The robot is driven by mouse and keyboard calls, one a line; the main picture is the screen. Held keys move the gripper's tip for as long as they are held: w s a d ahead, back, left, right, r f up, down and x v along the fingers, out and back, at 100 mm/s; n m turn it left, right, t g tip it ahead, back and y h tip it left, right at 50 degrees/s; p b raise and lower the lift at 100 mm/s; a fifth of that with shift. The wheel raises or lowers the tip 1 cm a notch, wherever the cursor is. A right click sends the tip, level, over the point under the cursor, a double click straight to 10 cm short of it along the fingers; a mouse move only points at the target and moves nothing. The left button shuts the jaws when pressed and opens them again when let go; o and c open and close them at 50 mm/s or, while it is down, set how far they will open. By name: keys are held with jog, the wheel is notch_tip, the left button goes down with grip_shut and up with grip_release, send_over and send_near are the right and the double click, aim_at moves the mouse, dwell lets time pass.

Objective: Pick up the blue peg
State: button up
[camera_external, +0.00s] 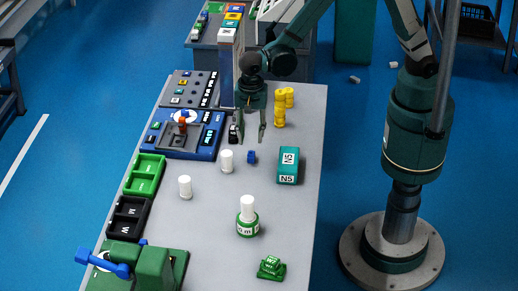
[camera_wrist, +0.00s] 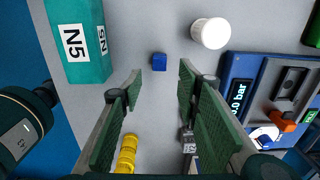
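The blue peg (camera_external: 252,157) is a small, short blue piece on the grey table, right of a white cylinder and left of the teal N5 box. In the wrist view the blue peg (camera_wrist: 159,61) lies ahead of my fingertips, roughly centred between them. My gripper (camera_external: 251,138) points down above the table, just behind the peg. It is open, with a wide gap and nothing between the fingers, which also show in the wrist view (camera_wrist: 160,73). The gripper does not appear to touch the peg.
The teal N5 box (camera_external: 288,165) and white cylinder (camera_external: 226,161) stand on either side of the peg. Yellow stacked parts (camera_external: 280,112) stand behind right. A blue panel (camera_external: 207,147) lies left. A small dark item (camera_wrist: 188,141) is near the right finger. Table space before the peg is clear.

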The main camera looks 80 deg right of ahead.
aim_at(251, 153)
jog(key=shift+a+f, duration=0.15)
jog(key=shift+f, duration=0.15)
jog(key=shift+f, duration=1.3)
jog(key=shift+f, duration=0.1)
jog(key=shift+f+b, duration=0.5)
jog(key=shift+f, duration=2)
jog(key=c, duration=0.9)
